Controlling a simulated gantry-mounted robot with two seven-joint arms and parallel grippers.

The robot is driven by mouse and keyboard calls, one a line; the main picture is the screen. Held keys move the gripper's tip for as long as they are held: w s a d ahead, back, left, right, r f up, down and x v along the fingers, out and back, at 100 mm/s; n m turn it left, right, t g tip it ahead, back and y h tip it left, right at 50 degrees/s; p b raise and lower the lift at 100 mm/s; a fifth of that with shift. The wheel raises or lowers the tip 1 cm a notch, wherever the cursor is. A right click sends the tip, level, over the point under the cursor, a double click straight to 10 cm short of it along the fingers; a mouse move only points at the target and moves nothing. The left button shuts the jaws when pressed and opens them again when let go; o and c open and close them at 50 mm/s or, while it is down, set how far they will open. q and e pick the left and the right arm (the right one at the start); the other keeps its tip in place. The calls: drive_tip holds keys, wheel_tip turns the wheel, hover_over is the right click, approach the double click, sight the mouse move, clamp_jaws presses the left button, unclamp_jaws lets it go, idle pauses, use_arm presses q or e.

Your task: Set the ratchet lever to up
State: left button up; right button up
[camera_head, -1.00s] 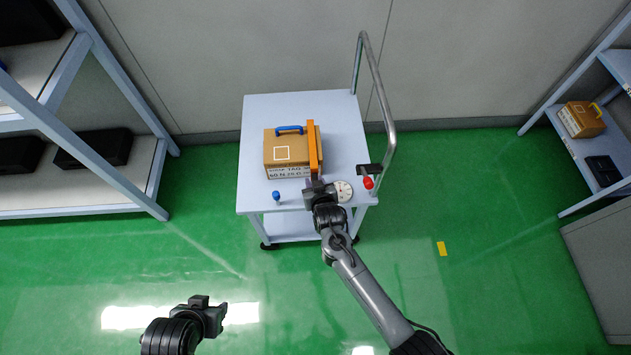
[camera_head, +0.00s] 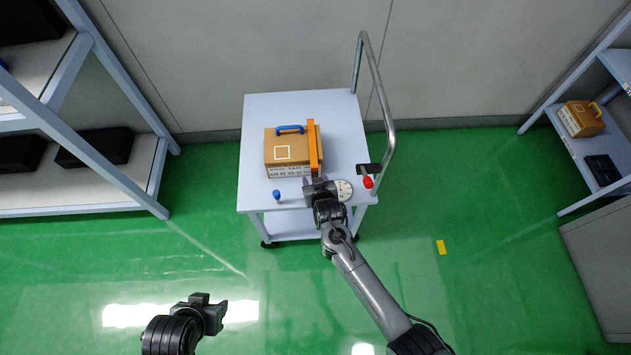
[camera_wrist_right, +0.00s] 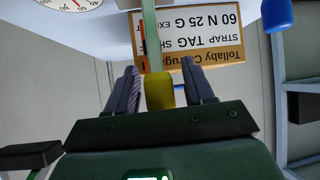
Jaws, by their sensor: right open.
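An orange strap (camera_head: 312,145) runs over a cardboard box (camera_head: 290,167) on a white cart. In the right wrist view a yellow grip (camera_wrist_right: 159,90) stands between the two fingers of my right gripper (camera_wrist_right: 158,85), at the end of a thin grey-green bar (camera_wrist_right: 150,35); it looks like the ratchet lever. The fingers are open, one on each side of the grip; I cannot tell whether they touch it. In the head view my right gripper (camera_head: 319,183) is at the strap's near end and hides the ratchet. My left gripper (camera_head: 216,311) is low over the floor, away from the cart.
The cart (camera_head: 255,115) has a tall metal handle (camera_head: 378,85) on its right. A blue knob (camera_head: 277,195), a round white dial (camera_head: 344,190) and a red knob (camera_head: 367,182) are near the cart's front edge. Shelves stand left and right.

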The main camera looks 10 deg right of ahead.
drive_tip(key=shift+s+r, duration=0.1)
drive_tip(key=p+v, duration=0.3)
drive_tip(key=v, duration=0.7)
drive_tip(key=shift+s, duration=0.2)
drive_tip(key=shift+r, duration=0.15)
